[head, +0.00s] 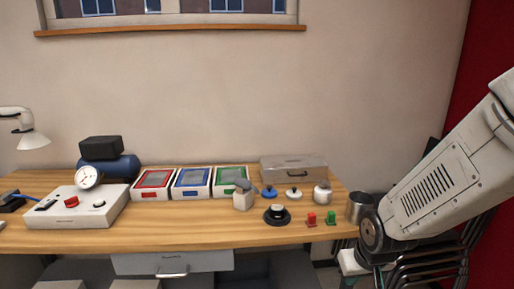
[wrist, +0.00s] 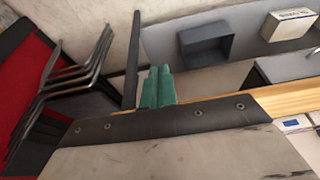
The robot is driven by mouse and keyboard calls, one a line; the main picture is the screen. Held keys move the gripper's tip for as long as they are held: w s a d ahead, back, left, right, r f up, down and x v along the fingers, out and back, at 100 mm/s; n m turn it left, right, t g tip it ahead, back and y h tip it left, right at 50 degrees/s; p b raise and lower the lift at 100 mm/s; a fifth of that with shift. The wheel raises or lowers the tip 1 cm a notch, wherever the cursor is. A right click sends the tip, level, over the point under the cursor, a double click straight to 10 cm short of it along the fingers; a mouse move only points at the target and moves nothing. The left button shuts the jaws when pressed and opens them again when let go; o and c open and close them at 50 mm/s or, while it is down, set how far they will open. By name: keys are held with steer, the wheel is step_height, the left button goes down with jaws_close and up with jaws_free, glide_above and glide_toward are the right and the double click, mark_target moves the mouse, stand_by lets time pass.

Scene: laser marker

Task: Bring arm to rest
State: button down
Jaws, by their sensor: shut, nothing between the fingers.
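My gripper (wrist: 158,86) shows in the wrist view as two teal fingertips pressed together, with nothing between them. My arm comes in from the right in the head view and bends down beside the right end of the wooden workbench (head: 190,238). The fingertips cannot be made out in the head view. The wrist view looks past the fingers to the area beside and below the bench edge.
Stacked chairs (head: 440,262) stand close to my arm on the right. A metal cup (head: 361,207) sits at the bench's right end, near my arm. Red (head: 311,219) and green (head: 331,218) blocks, a black disc (head: 277,216) and a clear-lidded case (head: 293,168) are nearby.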

steer(key=s+d+r+g, duration=0.1)
steer(key=s+r, duration=0.8)
steer(key=s+d+r+m+g, duration=0.1)
steer(key=s+d+r, duration=0.1)
steer(key=s+r, duration=0.7)
steer(key=shift+s+d+r, duration=0.25)
steer(key=shift+s+r, duration=0.15)
steer(key=shift+s, duration=0.4)
